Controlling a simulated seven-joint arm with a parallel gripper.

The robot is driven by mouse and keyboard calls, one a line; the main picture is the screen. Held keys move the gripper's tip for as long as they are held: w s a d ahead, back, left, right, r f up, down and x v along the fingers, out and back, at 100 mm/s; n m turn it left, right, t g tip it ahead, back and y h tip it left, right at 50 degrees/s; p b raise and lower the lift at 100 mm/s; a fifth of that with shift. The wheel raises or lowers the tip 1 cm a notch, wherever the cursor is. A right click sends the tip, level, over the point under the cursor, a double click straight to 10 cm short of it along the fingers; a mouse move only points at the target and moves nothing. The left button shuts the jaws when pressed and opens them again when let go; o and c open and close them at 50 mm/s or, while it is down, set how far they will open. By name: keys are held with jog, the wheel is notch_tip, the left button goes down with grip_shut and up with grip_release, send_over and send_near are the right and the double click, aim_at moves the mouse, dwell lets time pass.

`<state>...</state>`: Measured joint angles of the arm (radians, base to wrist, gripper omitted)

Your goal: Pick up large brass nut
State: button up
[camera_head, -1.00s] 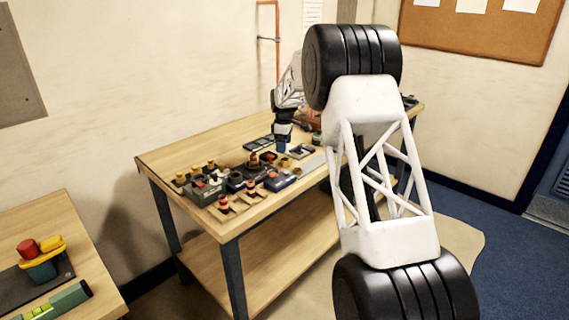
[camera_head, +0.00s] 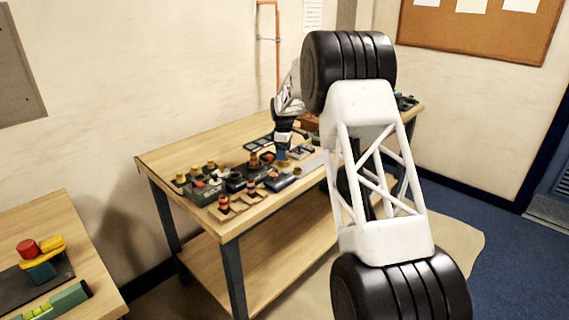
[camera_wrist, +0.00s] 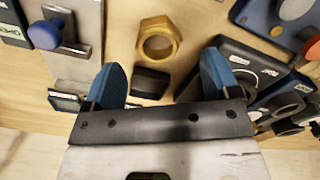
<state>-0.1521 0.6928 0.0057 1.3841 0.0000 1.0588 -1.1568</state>
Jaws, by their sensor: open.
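A large brass nut (camera_wrist: 158,41), a hexagonal ring with an open hole, lies on the wooden tabletop in the wrist view. It sits just beyond my gripper (camera_wrist: 159,75), roughly in line with the gap between the fingers. The two blue fingers are spread apart with nothing held between them. In the head view my gripper (camera_head: 281,153) is low over the workbench; the large nut cannot be made out there.
A small black block (camera_wrist: 150,82) lies between the fingers, nearer than the nut. A dark labelled box (camera_wrist: 240,64) is close to the right finger. A metal plate with a blue knob (camera_wrist: 45,35) is at left. Other parts crowd the bench (camera_head: 165,155).

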jog(key=shift+w+f, duration=0.15)
jog(key=shift+f, duration=2.05)
jog(key=c, duration=1)
jog(key=shift+r, duration=5)
jog(key=shift+a, duration=0.1)
jog(key=s+a+r, duration=0.2)
jog(key=a, duration=0.2)
jog(key=s+a+r, duration=0.2)
jog(key=a, duration=0.2)
jog(key=s+a+r, duration=0.1)
jog(key=s+a, duration=0.1)
jog(key=a, duration=0.2)
jog(key=shift+s+r, duration=0.25)
jog(key=shift+r, duration=0.15)
